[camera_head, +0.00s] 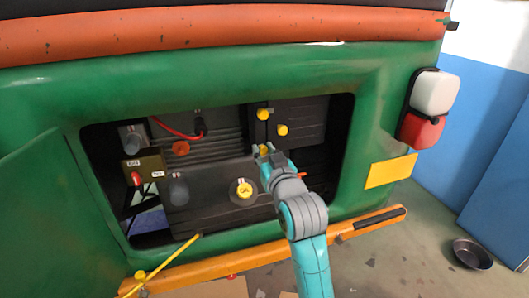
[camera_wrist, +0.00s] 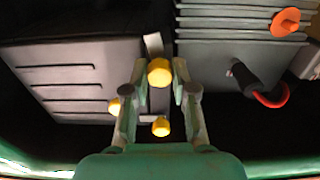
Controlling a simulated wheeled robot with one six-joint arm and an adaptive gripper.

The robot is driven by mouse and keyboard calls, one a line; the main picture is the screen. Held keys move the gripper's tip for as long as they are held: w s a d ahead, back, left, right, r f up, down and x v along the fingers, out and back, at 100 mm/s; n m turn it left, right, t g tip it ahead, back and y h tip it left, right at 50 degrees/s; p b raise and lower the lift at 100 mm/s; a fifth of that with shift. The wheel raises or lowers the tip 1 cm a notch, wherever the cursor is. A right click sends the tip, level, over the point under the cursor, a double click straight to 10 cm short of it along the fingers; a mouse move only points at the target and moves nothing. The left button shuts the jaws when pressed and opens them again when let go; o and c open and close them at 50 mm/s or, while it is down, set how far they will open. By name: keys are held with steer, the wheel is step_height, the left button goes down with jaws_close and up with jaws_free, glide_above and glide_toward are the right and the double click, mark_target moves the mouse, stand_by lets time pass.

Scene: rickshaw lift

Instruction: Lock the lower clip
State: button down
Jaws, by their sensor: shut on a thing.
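The lower clip is a yellow knob (camera_head: 262,149) at the seam beside the dark ribbed panel, inside the open bay of the green vehicle. In the wrist view, which is turned over, the lower clip (camera_wrist: 159,71) sits between the fingers of my gripper (camera_wrist: 159,78). My gripper (camera_head: 264,153) reaches in from the lower right and is shut on this clip; the fingers partly hide it in the head view. An upper yellow clip (camera_head: 263,113) and a yellow knob (camera_head: 282,130) on the dark box sit above; both also show in the wrist view (camera_wrist: 160,127), (camera_wrist: 115,107).
A yellow cap (camera_head: 244,188) stands on the engine below left of my gripper. A red cable (camera_head: 180,130) and an orange knob (camera_head: 181,148) are at left. The bay's green frame (camera_head: 345,150) surrounds my arm. An orange bumper (camera_head: 210,270) runs below.

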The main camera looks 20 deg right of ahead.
steer(key=n, duration=0.4)
steer(key=shift+n, duration=0.3)
steer(key=n, duration=0.3)
steer(key=shift+n, duration=0.4)
steer(key=n, duration=0.3)
steer(key=shift+a+f, duration=0.1)
steer(key=shift+n, duration=2)
steer(key=c, duration=0.9)
jaws_free()
steer(key=shift+c, duration=0.2)
steer(key=shift+s, duration=0.1)
